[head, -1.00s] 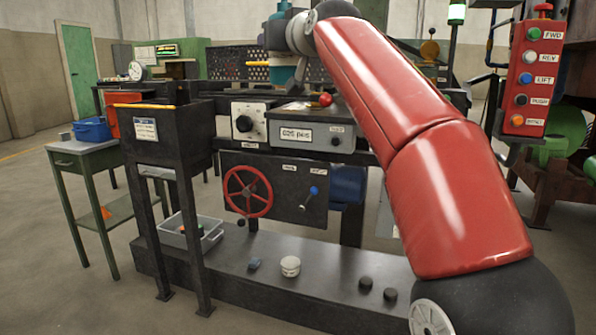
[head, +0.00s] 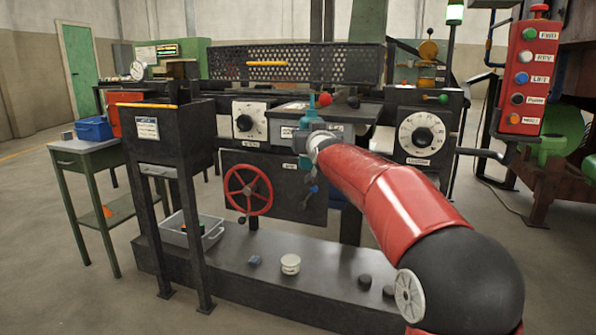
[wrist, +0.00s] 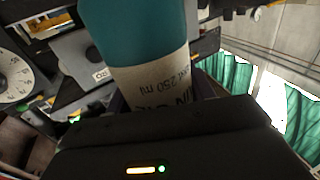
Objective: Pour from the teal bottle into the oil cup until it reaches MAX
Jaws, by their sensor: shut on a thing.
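The teal bottle (wrist: 140,40) fills the upper middle of the wrist view, with a pale label reading 250 ml. My gripper (wrist: 150,125) is shut on it there. In the head view a narrow teal part of the bottle (head: 311,105) rises above my gripper (head: 303,142), in front of the machine's centre. My wrist hides most of the bottle, so its exact tilt is hard to judge. I cannot pick out the oil cup or a MAX mark with certainty in either view.
A red knob (head: 325,99) stands close behind the bottle. Dials (head: 422,136), a red handwheel (head: 248,190) and a perforated guard (head: 225,65) surround it. A white round container (head: 290,264) and dark knobs sit on the low plinth (head: 325,265). A grey bin (head: 172,232) is at left.

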